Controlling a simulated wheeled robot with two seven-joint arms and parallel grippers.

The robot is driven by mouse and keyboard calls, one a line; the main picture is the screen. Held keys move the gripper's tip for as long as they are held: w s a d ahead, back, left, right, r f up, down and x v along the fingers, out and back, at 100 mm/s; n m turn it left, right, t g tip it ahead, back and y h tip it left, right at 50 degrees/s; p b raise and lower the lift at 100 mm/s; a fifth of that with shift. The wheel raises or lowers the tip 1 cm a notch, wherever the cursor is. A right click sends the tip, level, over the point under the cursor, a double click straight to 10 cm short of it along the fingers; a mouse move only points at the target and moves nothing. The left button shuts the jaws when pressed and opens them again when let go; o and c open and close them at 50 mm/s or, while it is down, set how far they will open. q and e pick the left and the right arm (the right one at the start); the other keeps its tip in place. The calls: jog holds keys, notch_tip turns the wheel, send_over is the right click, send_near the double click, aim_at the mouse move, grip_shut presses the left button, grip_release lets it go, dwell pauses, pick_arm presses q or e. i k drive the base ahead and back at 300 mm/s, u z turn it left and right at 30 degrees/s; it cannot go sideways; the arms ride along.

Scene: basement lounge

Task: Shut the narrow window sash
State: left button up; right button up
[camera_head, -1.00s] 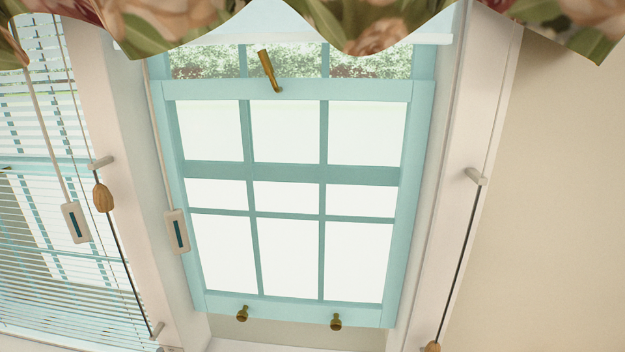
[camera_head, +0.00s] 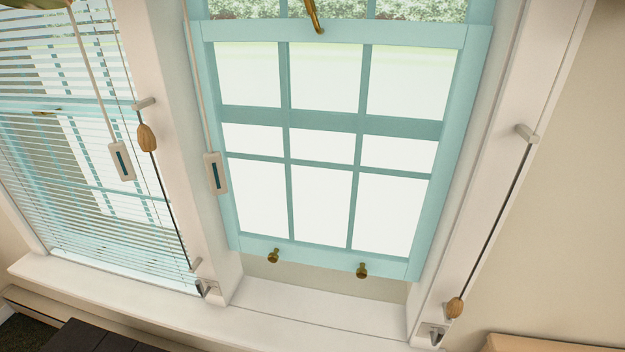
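The narrow window has a teal sash (camera_head: 330,120) with several panes, in the middle of the head view. Two brass knobs, a left one (camera_head: 273,256) and a right one (camera_head: 362,271), sit on its bottom rail. A brass catch (camera_head: 314,16) shows at its top rail, cut by the picture edge. The bottom rail is apart from the white sill (camera_head: 320,309), with a beige band between them, so the sash stands raised. Neither of my grippers is in view.
A wider window with white blinds (camera_head: 85,150) is at left. A cord with a wooden toggle (camera_head: 147,138) hangs between the windows, and another wooden toggle (camera_head: 455,307) hangs at right. A dark slatted surface (camera_head: 95,338) is at lower left, and a light wooden edge (camera_head: 540,342) at lower right.

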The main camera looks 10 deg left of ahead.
aim_at(473, 41)
jog(key=z, duration=0.05)
jog(key=k, duration=1.25)
jog(key=u, duration=0.9)
jog(key=i, duration=1.5)
jog(key=z, duration=0.35)
